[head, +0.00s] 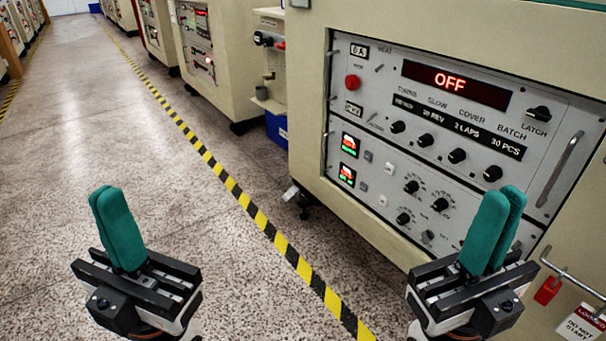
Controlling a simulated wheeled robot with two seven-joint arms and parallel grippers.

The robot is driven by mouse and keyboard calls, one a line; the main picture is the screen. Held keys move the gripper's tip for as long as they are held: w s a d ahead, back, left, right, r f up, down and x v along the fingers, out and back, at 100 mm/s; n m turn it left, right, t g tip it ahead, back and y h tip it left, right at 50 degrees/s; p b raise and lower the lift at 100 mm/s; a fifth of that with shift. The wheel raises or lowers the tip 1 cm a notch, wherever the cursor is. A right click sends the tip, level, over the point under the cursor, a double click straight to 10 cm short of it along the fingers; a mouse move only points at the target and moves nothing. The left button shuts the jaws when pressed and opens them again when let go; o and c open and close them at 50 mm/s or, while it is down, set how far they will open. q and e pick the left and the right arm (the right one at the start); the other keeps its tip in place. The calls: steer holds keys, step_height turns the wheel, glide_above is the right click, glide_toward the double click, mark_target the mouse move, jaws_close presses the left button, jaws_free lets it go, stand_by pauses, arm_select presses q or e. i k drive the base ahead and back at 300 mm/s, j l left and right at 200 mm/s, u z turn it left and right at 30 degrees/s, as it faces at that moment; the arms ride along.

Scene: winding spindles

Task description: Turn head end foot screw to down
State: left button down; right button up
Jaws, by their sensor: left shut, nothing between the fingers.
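A small foot with a pale grey lever-like piece (291,193) shows at the lower left corner of the large cream machine (315,125), near the floor. I cannot tell whether this is the head end foot screw or how it is set. My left gripper (108,192) is shut and empty, raised over the floor at the left, well apart from the machine. My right gripper (503,193) is in front of the control panel's lower right part. Its teal fingers overlap in the view, so their gap is unclear; nothing shows between them.
The control panel (375,80) has knobs, a red button (353,82) and a display reading OFF (455,83). A blue bin (277,128) stands behind the corner. Yellow-black tape (235,190) crosses the clear floor.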

mark_target(304, 199)
steer(key=i+j+u, duration=0.15)
steer(key=i, duration=0.45)
steer(key=i+j+u, duration=0.15)
steer(key=i+j, duration=0.2)
steer(key=i, duration=0.2)
steer(key=i+j+u, duration=0.15)
steer(key=i, duration=0.45)
